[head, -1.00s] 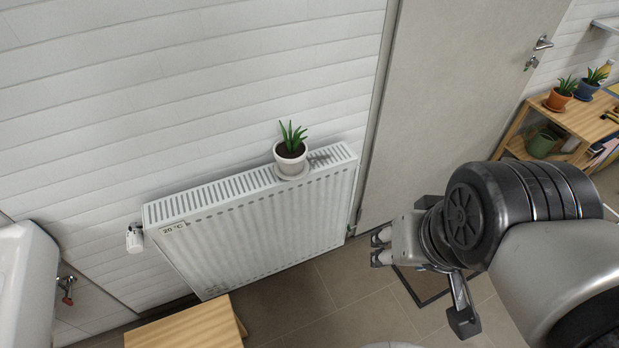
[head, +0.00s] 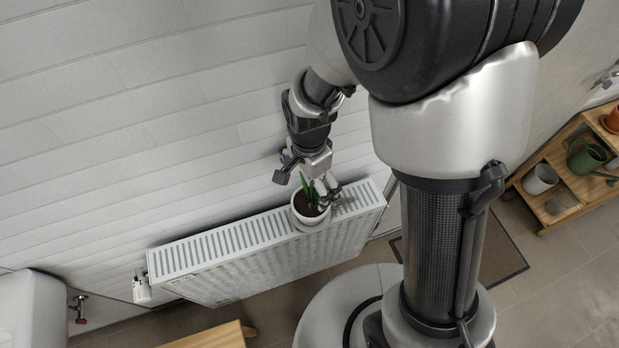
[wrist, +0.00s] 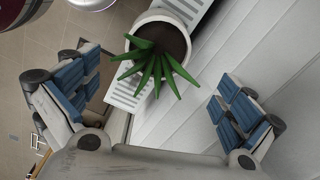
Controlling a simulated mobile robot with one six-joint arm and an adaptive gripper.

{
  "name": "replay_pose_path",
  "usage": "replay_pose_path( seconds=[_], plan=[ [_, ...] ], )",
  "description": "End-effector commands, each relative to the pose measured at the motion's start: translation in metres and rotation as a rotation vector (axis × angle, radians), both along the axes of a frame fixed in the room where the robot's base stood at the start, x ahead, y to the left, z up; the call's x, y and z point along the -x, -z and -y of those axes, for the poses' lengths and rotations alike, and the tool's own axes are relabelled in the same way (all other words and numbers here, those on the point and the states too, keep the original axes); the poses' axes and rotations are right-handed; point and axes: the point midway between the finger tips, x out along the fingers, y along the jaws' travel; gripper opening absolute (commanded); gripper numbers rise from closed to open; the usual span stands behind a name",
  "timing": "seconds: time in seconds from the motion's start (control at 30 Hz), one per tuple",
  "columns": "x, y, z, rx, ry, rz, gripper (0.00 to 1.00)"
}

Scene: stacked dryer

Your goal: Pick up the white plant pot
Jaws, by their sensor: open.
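The white plant pot (head: 311,214) stands upright on a white saucer on top of the radiator, with dark soil and a green spiky plant (head: 309,192) in it. My gripper (head: 308,186) is just above and beside the pot, partly covering the plant. In the wrist view the pot (wrist: 133,28) is at the top middle, and the plant's leaves (wrist: 157,68) point down between the fingers. My gripper (wrist: 157,103) is open, with a blue-padded finger on each side, apart from the pot. In the head view the fingers partly hide the pot's rim.
The white radiator (head: 238,259) runs along the slatted wall, with free room on its top left of the pot. A wooden stool (head: 215,337) is below it. A wooden shelf (head: 537,189) with a green watering can (head: 586,158) and other pots stands at the right.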

Motion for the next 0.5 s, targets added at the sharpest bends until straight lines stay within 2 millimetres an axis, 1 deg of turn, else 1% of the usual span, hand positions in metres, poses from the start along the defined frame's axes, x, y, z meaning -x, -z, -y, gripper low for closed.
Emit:
replay_pose_path(
  seconds=[0.03, 0.3, 0.4, 0.5],
  plan=[
    [0.002, 0.016, 0.001, 0.002, 0.000, -0.006, 1.00],
    [0.002, 0.075, 0.001, 0.002, -0.002, -0.006, 1.00],
    [0.001, 0.091, 0.001, 0.002, -0.002, -0.005, 1.00],
    [0.001, 0.101, 0.001, 0.000, -0.002, -0.002, 1.00]
  ],
)
